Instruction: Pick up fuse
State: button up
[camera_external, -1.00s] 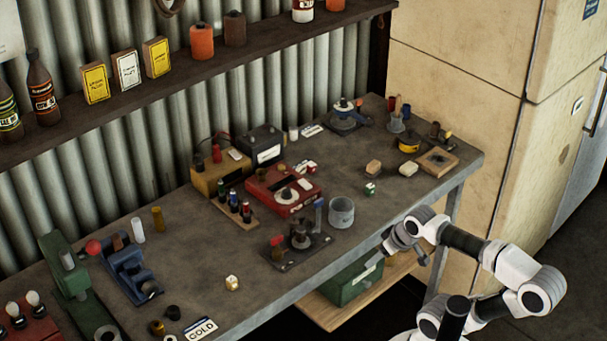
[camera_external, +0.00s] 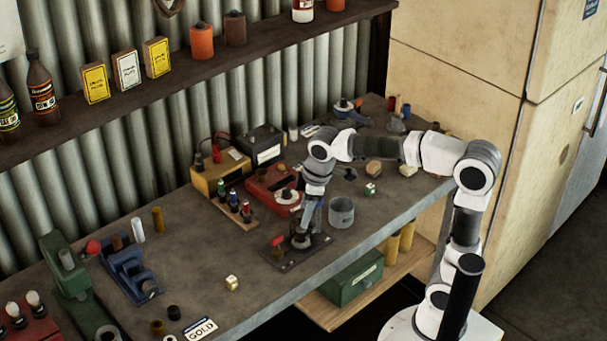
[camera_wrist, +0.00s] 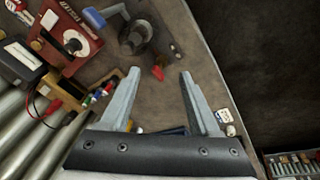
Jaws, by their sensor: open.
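I cannot tell for certain which small part is the fuse. A wooden rack (camera_external: 243,218) holds several small upright parts with coloured tips; it also shows in the wrist view (camera_wrist: 130,85), left of and partly behind a finger. A white cylinder (camera_external: 138,230) and a tan cylinder (camera_external: 158,219) stand farther left on the bench. My gripper (camera_external: 305,222) points down near the switch plate (camera_external: 283,262) and partly hides its knob. In the wrist view, my gripper (camera_wrist: 160,74) is open, with a red tab (camera_wrist: 158,72) seen between the fingertips. Nothing is held.
A red meter box (camera_external: 262,185) stands behind my gripper, and a grey cup (camera_external: 341,212) to its right. A pale cube (camera_external: 232,283) lies toward the front edge. A blue stand (camera_external: 128,268) is at left. Bench surface between them is bare.

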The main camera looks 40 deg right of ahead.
jog(key=w+a+r+n+g+p, duration=0.1)
jog(key=w+a+r+n+p, duration=0.3)
jog(key=a, duration=0.5)
jog(key=n+g+p, duration=0.2)
jog(key=n+p, duration=0.3)
send_over(231, 279)
jog(key=shift+h, duration=0.3)
jog(key=f, duration=1.5)
jog(key=shift+d, duration=0.35)
jog(key=shift+a+f+p, duration=0.15)
jog(key=shift+f, duration=1.2)
jog(key=shift+a+f+p, duration=0.15)
jog(key=shift+f, duration=1.15)
grip_shut()
